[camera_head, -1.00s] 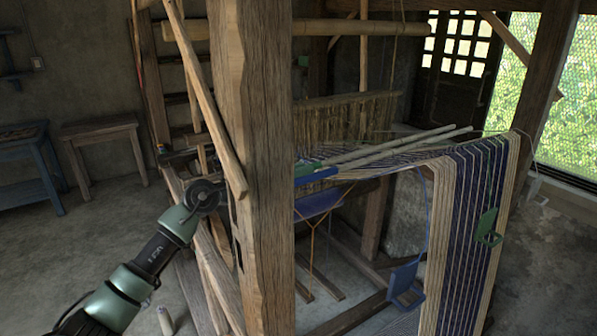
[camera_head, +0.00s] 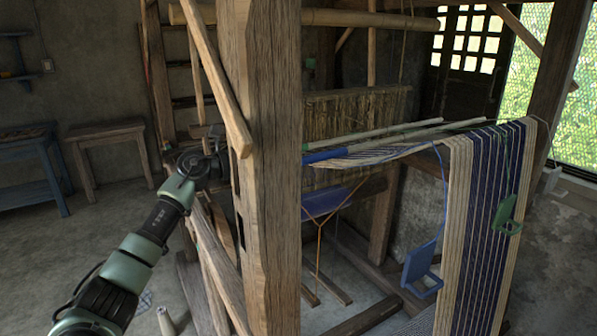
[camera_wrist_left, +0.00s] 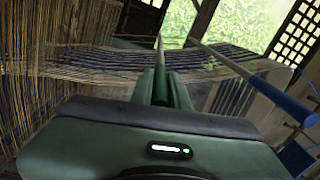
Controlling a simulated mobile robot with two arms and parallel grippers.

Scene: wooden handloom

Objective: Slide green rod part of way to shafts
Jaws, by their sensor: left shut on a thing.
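In the left wrist view my left gripper (camera_wrist_left: 161,84) is shut on the green rod (camera_wrist_left: 160,50), whose pale, thin far part points away over the warp. Beside it, to the right and apart, lies a second pale rod with a blue end (camera_wrist_left: 277,98). In the head view my left arm reaches behind the thick wooden post, which hides the gripper. The blue-ended rod (camera_head: 322,156) shows right of the post, over the striped warp (camera_head: 480,190). The shafts (camera_head: 355,115) hang behind the rods. My right gripper is not in view.
The thick post (camera_head: 272,200) stands close in front of my left arm. A small wooden table (camera_head: 105,130) and a blue table (camera_head: 25,195) stand at the left.

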